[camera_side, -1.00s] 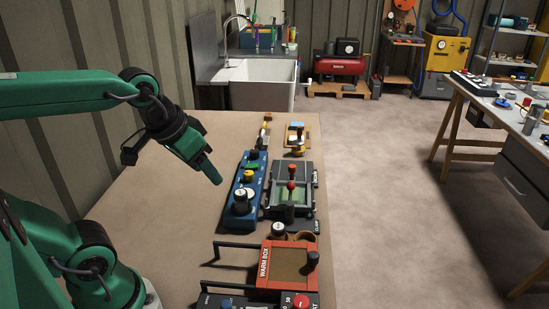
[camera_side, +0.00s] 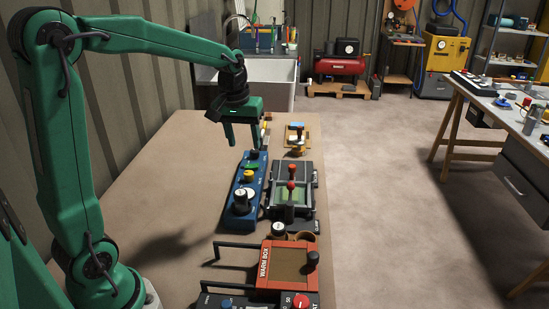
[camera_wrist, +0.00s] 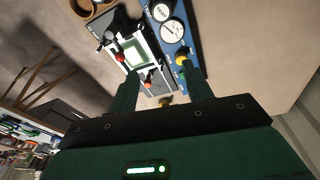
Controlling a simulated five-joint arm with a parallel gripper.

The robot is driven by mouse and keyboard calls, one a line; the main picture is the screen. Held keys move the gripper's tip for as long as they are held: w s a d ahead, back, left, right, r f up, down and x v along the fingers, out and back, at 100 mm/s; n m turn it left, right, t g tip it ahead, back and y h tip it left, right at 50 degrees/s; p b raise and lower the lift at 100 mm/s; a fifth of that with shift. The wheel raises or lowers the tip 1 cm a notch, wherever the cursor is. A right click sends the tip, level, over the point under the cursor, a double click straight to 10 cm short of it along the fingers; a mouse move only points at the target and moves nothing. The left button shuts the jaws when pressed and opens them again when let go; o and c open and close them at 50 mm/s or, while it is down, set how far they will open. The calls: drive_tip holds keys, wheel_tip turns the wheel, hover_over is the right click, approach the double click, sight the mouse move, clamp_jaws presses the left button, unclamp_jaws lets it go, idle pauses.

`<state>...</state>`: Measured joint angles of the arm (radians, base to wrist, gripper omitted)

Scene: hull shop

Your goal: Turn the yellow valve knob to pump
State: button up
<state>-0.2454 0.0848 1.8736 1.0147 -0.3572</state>
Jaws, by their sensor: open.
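The yellow valve knob (camera_side: 248,175) sits on the blue panel (camera_side: 240,211), between a round gauge with a white face (camera_side: 240,195) and a green part (camera_side: 252,165). The knob also shows in the wrist view (camera_wrist: 182,60), near the tip of the right-hand finger. My gripper (camera_side: 242,142) hangs above and beyond the far end of the blue panel, pointing down. In the wrist view my gripper (camera_wrist: 158,88) has its two fingers wide apart with nothing held between them. The panel's lettering is too small to read, so the knob's setting cannot be told.
Right of the blue panel stands a grey device (camera_side: 306,185) with red-knobbed levers. Nearer are a red warm box (camera_side: 268,282) and a black bar handle (camera_side: 232,245). The table's left side (camera_side: 190,190) is clear.

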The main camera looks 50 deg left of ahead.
sight(249, 172)
drive_tip(key=w+a+f+n, duration=0.1)
drive_tip(key=w+a+f, duration=0.1)
drive_tip(key=f, duration=0.1)
drive_tip(key=w+a+f+n+g, duration=0.1)
drive_tip(key=w+a+f, duration=0.1)
drive_tip(key=a+f, duration=0.1)
drive_tip(key=w+a+f+n+g, duration=0.1)
drive_tip(key=w+a+f, duration=0.1)
drive_tip(key=a+f, duration=0.1)
drive_tip(key=shift+w+a+f+n, duration=0.2)
drive_tip(key=shift+w+a+n, duration=0.1)
drive_tip(key=shift+w, duration=0.1)
drive_tip(key=shift+f, duration=0.1)
drive_tip(key=shift+d+f, duration=0.1)
drive_tip(key=shift+f, duration=3.75)
drive_tip(key=c, duration=1)
